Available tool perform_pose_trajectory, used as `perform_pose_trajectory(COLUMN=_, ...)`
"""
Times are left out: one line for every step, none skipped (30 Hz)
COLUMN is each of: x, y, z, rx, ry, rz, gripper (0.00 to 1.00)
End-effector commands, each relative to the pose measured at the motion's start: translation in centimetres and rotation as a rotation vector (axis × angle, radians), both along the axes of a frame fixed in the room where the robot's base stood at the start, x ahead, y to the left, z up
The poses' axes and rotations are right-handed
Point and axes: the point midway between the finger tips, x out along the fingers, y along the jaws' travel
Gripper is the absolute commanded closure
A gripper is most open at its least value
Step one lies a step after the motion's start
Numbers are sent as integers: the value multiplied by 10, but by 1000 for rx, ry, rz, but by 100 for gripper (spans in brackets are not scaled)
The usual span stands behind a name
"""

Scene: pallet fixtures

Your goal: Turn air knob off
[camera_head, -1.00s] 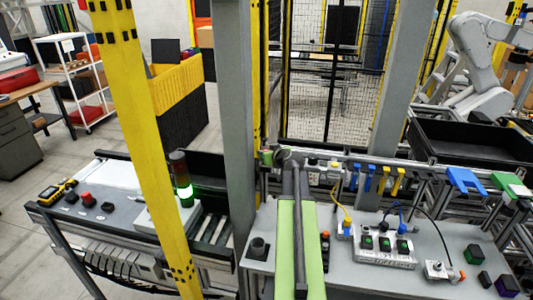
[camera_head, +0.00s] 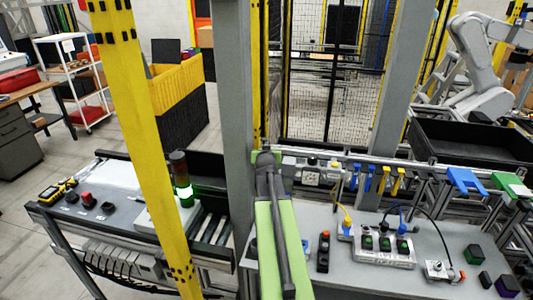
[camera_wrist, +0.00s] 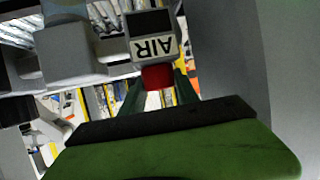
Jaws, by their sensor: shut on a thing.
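The air knob (camera_wrist: 157,76) is red and sits at the edge of a grey block with an "AIR" label (camera_wrist: 153,47), which appears upside down in the wrist view. My gripper (camera_wrist: 158,88) has its two dark fingers on either side of the knob and is shut on it. In the head view my gripper (camera_head: 266,155) is at the left end of the rail, beside the grey post. My green arm hides the knob there. How far the knob is turned cannot be told.
A grey post (camera_head: 232,100) stands close to the left of my gripper. A grey panel (camera_head: 450,255) with a button box (camera_head: 385,252) and cables lies to the right. Blue and yellow clips (camera_head: 382,180) hang along the rail. A signal light (camera_head: 183,190) glows green on the left.

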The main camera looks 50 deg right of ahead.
Motion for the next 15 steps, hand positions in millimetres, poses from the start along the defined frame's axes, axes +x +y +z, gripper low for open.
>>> perform_pose_trajectory(x=0, y=1, z=-2, rx=4, ry=5, rz=-17, gripper=100)
perform_pose_trajectory(x=0, y=1, z=-2, rx=4, ry=5, rz=-28, gripper=100)
perform_pose_trajectory(x=0, y=1, z=-2, rx=4, ry=6, rz=-40, gripper=100)
perform_pose_trajectory(x=0, y=1, z=-2, rx=5, ry=5, rz=-48, gripper=100)
perform_pose_trajectory(x=0, y=1, z=-2, rx=5, ry=4, rz=-56, gripper=100)
perform_pose_trajectory(x=0, y=1, z=-2, rx=4, ry=4, rz=-65, gripper=100)
perform_pose_trajectory(x=0, y=1, z=-2, rx=5, ry=4, rz=-69, gripper=100)
perform_pose_trajectory(x=0, y=1, z=-2, rx=5, ry=4, rz=-75, gripper=100)
perform_pose_trajectory(x=0, y=1, z=-2, rx=7, ry=4, rz=-80, gripper=100)
perform_pose_trajectory(x=0, y=1, z=-2, rx=7, ry=4, rz=-83, gripper=100)
perform_pose_trajectory(x=0, y=1, z=-2, rx=7, ry=4, rz=-86, gripper=100)
perform_pose_trajectory(x=0, y=1, z=-2, rx=7, ry=4, rz=-88, gripper=100)
perform_pose_trajectory(x=0, y=1, z=-2, rx=7, ry=4, rz=-90, gripper=100)
perform_pose_trajectory(x=0, y=1, z=-2, rx=8, ry=5, rz=-90, gripper=100)
perform_pose_trajectory(x=0, y=1, z=-2, rx=8, ry=4, rz=-91, gripper=100)
